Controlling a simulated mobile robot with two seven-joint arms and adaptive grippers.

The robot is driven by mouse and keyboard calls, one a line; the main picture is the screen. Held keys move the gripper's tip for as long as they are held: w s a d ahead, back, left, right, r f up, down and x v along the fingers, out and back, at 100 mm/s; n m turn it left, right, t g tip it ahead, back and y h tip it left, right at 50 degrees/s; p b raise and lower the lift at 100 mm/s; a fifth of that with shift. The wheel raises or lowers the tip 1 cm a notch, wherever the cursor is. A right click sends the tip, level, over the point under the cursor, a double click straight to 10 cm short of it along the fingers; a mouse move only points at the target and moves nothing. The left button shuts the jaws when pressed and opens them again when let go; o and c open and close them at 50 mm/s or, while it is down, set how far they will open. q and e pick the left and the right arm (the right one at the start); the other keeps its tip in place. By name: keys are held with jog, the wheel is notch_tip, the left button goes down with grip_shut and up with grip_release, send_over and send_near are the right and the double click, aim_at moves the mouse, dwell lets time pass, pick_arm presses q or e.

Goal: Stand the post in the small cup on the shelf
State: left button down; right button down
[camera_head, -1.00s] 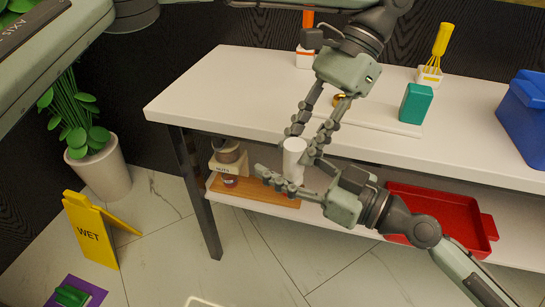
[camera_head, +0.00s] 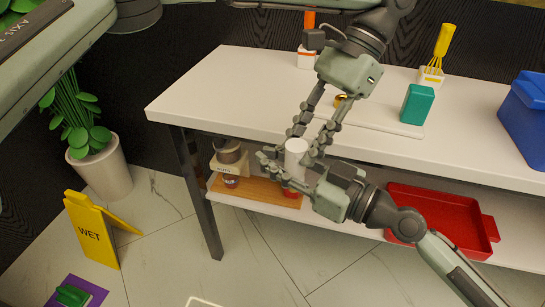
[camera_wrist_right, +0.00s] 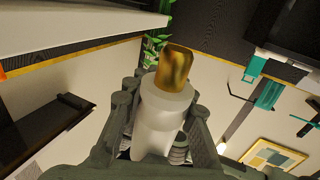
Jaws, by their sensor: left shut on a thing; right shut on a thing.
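A white post (camera_head: 296,150) stands about upright in front of the table's edge. My left gripper (camera_head: 305,140), coming down from above, is shut on it. My right gripper (camera_head: 275,165), from the lower right, is also shut on it, lower down. In the right wrist view the post (camera_wrist_right: 158,125) lies between my right fingers (camera_wrist_right: 155,110) and has a gold-brown end. A dark cup (camera_head: 228,150) sits at the left end of the lower shelf (camera_head: 345,218), by a block labelled NUTS. A small dark red item (camera_head: 231,181) is below it. Whether either is the small cup is unclear.
A wooden board (camera_head: 255,192) lies on the shelf beneath my grippers, and a red tray (camera_head: 440,215) is to the right. The white tabletop (camera_head: 220,95) overhangs the shelf. It carries a teal block (camera_head: 417,104) and a blue bin (camera_head: 525,110).

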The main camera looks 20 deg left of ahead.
pick_arm(q)
jog(key=c, duration=1.1)
grip_release()
jog(key=shift+r, duration=0.1)
